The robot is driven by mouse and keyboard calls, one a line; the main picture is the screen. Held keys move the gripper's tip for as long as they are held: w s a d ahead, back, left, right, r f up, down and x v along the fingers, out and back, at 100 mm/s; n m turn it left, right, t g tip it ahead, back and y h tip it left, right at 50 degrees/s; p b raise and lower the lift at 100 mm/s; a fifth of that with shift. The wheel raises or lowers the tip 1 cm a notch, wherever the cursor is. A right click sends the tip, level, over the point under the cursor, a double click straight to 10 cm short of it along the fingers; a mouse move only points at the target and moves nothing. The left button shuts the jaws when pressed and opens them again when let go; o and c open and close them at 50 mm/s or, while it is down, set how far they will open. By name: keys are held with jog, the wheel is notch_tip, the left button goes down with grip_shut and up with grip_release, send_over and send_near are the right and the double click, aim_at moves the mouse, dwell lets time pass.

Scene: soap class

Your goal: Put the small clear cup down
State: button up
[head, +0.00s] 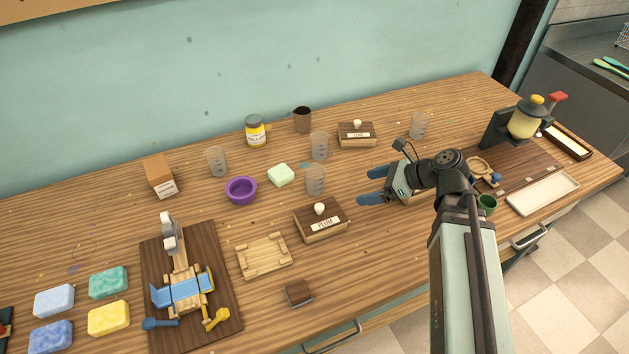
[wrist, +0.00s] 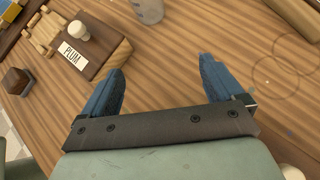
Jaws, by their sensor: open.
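Several small clear cups stand upright on the wooden table in the head view. One cup (head: 315,180) is behind the PLUM box, and another (head: 319,145) is just behind it. A third cup (head: 217,161) is at the left and one more (head: 420,125) at the back right. My gripper (head: 366,186) is open, to the right of the nearest cup and apart from it. In the wrist view my gripper (wrist: 160,76) has nothing between its blue fingers. A clear cup (wrist: 148,10) shows at that view's top edge, beyond the fingertips.
The PLUM box (head: 320,222) with a white knob lies left of my gripper; the LIME box (head: 357,135) is behind. A purple bowl (head: 241,190) and green soap (head: 280,175) stand left. Faint rings (wrist: 280,75) show at the right in the wrist view; I cannot tell what they are.

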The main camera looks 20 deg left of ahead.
jog(key=n, duration=0.3)
jog(key=n+y, duration=0.1)
jog(key=shift+s+a+r+n, duration=0.2)
jog(key=shift+s+n, duration=0.1)
jog(key=shift+s, duration=0.05)
jog(key=n, duration=0.3)
jog(key=r+n+y, duration=0.1)
jog(key=n, duration=0.1)
jog(key=shift+s+a, duration=0.25)
jog(key=shift+a, duration=0.15)
jog(key=n, duration=0.3)
jog(key=r+n+y, duration=0.1)
jog(key=n, duration=0.1)
jog(key=shift+s+a+n, duration=0.1)
jog(key=shift+a+n, duration=0.15)
jog(key=shift+n, duration=0.05)
jog(key=n, duration=0.4)
jog(key=n+y, duration=0.1)
jog(key=n, duration=1.6)
send_near(305, 171)
jog(key=shift+x, duration=3.65)
